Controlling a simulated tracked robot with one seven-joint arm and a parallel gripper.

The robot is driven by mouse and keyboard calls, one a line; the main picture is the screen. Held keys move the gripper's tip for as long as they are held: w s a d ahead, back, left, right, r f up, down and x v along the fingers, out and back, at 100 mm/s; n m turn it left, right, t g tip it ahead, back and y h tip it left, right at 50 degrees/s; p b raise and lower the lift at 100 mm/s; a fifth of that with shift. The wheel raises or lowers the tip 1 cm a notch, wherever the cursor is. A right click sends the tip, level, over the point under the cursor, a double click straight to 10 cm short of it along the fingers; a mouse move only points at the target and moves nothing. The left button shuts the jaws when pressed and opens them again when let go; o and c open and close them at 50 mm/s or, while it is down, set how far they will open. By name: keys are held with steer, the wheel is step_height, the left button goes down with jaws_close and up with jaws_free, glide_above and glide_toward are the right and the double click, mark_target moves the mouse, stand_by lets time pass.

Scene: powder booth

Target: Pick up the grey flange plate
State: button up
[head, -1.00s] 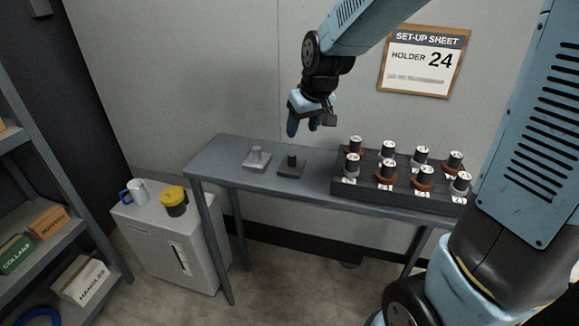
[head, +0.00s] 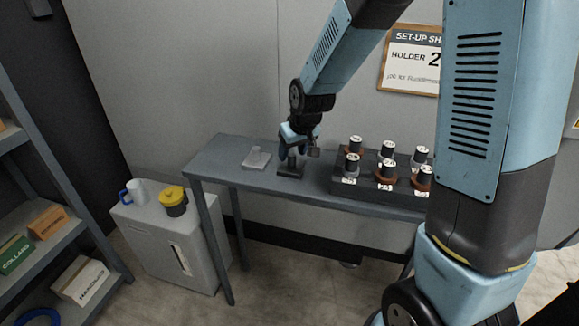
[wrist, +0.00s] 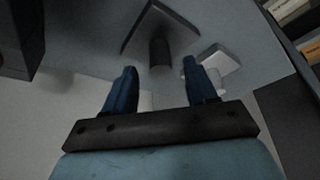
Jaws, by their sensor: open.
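The light grey flange plate (head: 257,161) with a short upright post lies on the bench, left of a dark plate (head: 290,173) with a dark post. In the wrist view the light plate (wrist: 225,60) shows at the right, partly behind a finger, and the dark plate (wrist: 145,28) lies at the top middle. My gripper (head: 290,154) is open and empty, pointing down over the dark plate. In the wrist view the dark post appears between the fingertips (wrist: 159,68); I cannot tell whether they are level with it.
A dark rack (head: 345,190) of labelled holders stands right of the plates. The bench (head: 222,158) is clear at its left end.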

steer(key=shift+x, duration=1.15)
jaws_close()
